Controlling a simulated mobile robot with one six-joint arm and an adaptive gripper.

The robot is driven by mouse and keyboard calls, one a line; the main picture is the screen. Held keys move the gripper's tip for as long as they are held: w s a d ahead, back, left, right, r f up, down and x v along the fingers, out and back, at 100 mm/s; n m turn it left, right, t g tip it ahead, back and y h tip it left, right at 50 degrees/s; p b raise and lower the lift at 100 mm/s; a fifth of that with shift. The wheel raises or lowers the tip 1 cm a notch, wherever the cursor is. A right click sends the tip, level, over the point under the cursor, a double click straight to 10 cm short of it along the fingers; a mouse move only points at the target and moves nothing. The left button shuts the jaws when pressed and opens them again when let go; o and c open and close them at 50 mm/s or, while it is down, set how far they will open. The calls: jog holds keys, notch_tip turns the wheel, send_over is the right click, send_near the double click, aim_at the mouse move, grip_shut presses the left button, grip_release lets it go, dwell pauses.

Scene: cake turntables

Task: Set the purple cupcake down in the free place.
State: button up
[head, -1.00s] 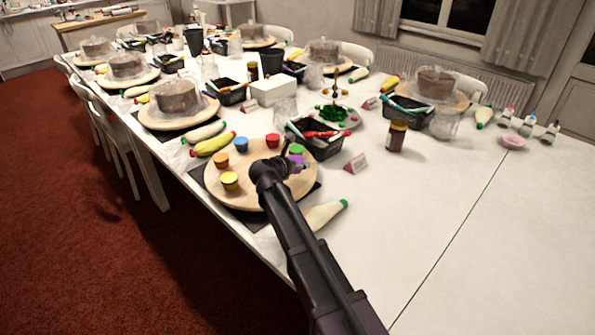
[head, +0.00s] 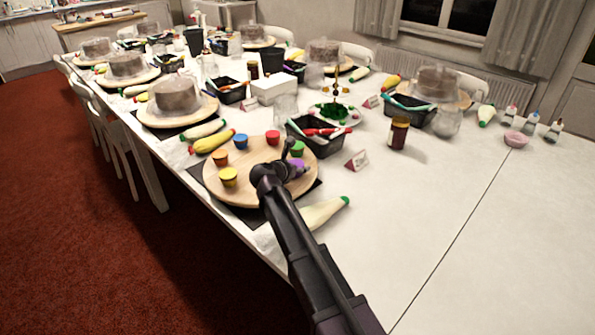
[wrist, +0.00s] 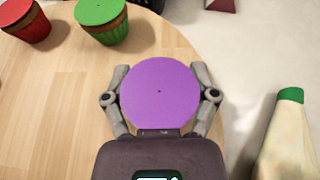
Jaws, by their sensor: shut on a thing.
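The purple cupcake (wrist: 160,95) is between the two fingers of my gripper (wrist: 160,97) in the wrist view, seen from above over the right side of the round wooden turntable. In the head view the purple cupcake (head: 297,167) shows just right of my gripper (head: 290,168), partly hidden by it. My gripper is shut on it. I cannot tell whether its base touches the board. On the turntable (head: 245,195) stand a yellow cupcake (head: 229,177), an orange one (head: 220,158), a blue one (head: 240,141), a red one (head: 272,138) and a green one (head: 297,149).
A piping bag with a green tip (head: 325,212) lies right of the turntable. A black tray (head: 318,145) with coloured tools stands behind it, with a card (head: 357,160) and a brown jar (head: 398,133) to the right.

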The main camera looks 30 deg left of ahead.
jog(key=shift+f, duration=0.25)
jog(key=o, duration=1)
jog(key=shift+r, duration=0.15)
jog(key=shift+s+r+p, duration=0.3)
jog(key=shift+s, duration=0.2)
jog(key=p+v, duration=0.4)
jog(key=v, duration=0.7)
jog(key=shift+f, duration=0.15)
